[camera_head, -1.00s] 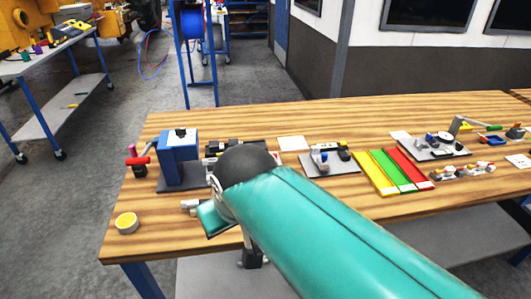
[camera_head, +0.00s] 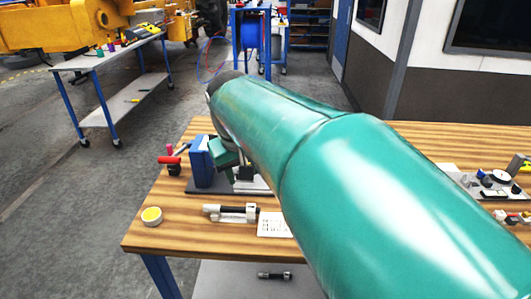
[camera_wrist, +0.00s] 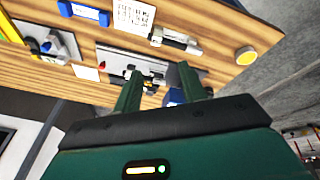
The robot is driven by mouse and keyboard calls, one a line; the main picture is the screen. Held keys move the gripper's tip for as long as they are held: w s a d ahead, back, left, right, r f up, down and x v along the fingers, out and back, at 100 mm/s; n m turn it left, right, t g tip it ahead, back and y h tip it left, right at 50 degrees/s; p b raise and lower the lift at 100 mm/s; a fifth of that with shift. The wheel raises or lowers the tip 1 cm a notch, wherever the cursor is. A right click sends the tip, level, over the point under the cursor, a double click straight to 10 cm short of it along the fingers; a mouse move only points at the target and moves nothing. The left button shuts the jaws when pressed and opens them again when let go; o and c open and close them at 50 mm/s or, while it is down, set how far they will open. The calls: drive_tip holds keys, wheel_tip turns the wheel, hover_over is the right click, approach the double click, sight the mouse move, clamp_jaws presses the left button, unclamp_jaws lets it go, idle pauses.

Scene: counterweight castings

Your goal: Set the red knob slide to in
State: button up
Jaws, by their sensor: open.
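My gripper (camera_wrist: 158,72) is open, with two dark green fingers spread and nothing visible between them. In the wrist view its fingertips overlap a grey plate (camera_wrist: 115,57) with metal parts on it. A tiny red spot shows near one end of that plate; I cannot tell if it is the red knob. In the head view the plate (camera_head: 262,186) is mostly hidden behind my arm, and my gripper is beside the blue block. No slide with a red knob can be made out clearly, nor its position.
A blue block (camera_head: 201,160) with a red handle (camera_head: 169,160) stands at the table's left. In front lie a yellow-topped disc (camera_head: 152,216), a white fixture with a black rod (camera_head: 231,212) and a white card (camera_head: 273,225). My arm covers the table's middle.

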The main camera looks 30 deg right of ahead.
drive_tip(key=w+d+f+m+g, duration=0.1)
drive_tip(key=w+d+f+g, duration=0.1)
drive_tip(key=w+d, duration=0.95)
drive_tip(key=d+f+m+g+y, duration=0.1)
drive_tip(key=d+f, duration=0.1)
drive_tip(key=d, duration=0.7)
drive_tip(key=d+f+m+y, duration=0.1)
drive_tip(key=d+f, duration=0.2)
drive_tip(key=d, duration=0.5)
drive_tip(key=f, duration=1.3)
drive_tip(key=shift+w+d+f, duration=0.15)
drive_tip(key=shift+w+f, duration=0.2)
drive_tip(key=shift+w, duration=0.05)
drive_tip(key=shift+c, duration=0.4)
clamp_jaws()
